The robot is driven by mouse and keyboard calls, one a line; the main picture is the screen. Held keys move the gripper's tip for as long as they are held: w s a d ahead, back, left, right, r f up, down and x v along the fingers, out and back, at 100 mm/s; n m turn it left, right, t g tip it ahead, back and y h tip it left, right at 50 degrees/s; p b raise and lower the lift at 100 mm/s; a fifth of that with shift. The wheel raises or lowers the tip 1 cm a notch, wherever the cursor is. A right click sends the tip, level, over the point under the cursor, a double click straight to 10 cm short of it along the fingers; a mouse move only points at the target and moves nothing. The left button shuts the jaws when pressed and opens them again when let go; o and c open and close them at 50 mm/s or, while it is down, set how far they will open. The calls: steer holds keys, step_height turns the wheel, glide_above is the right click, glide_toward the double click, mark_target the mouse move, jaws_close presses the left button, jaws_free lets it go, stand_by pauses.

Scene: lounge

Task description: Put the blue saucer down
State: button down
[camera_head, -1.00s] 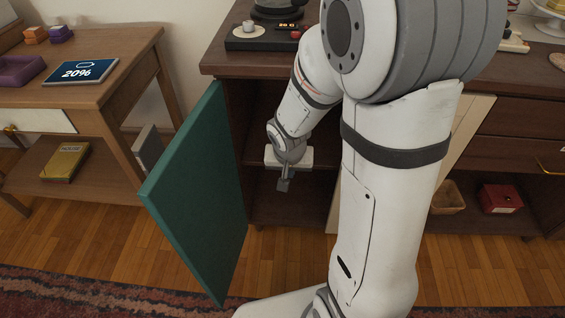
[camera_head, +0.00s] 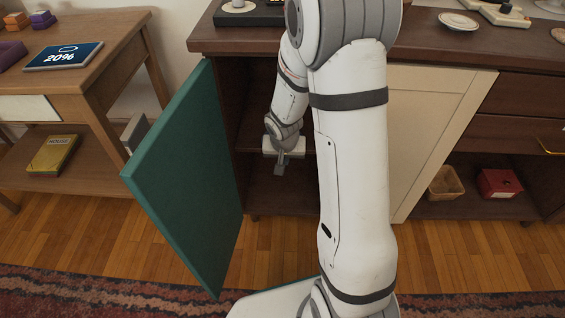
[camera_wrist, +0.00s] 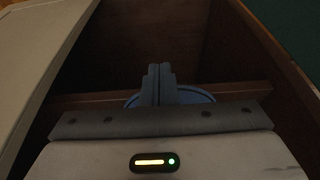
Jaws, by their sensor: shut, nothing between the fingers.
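The blue saucer (camera_wrist: 197,95) shows in the wrist view, inside the dark cabinet, partly hidden behind my fingers and gripper body. Only its upper rim and part of its inside are visible. My gripper (camera_wrist: 158,70) is shut, with its two fingers together and nothing between them, in front of the saucer in that picture. I cannot tell whether the fingers touch it. In the head view my gripper (camera_head: 280,168) hangs at the cabinet opening (camera_head: 262,205), fingers pointing down. The saucer cannot be made out in that view.
A teal door (camera_head: 190,180) stands open left of the opening. A cream door panel (camera_head: 425,135) is at the right. A small white dish (camera_head: 458,21) sits on the countertop. A basket (camera_head: 446,183) and red box (camera_head: 500,184) occupy the right lower shelf.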

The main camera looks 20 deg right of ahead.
steer(key=w, duration=0.1)
steer(key=w+d+p, duration=0.1)
steer(key=w, duration=0.1)
steer(key=shift+w+r, duration=0.1)
steer(key=shift+w+d, duration=0.1)
steer(key=shift+w, duration=0.1)
stand_by(0.4)
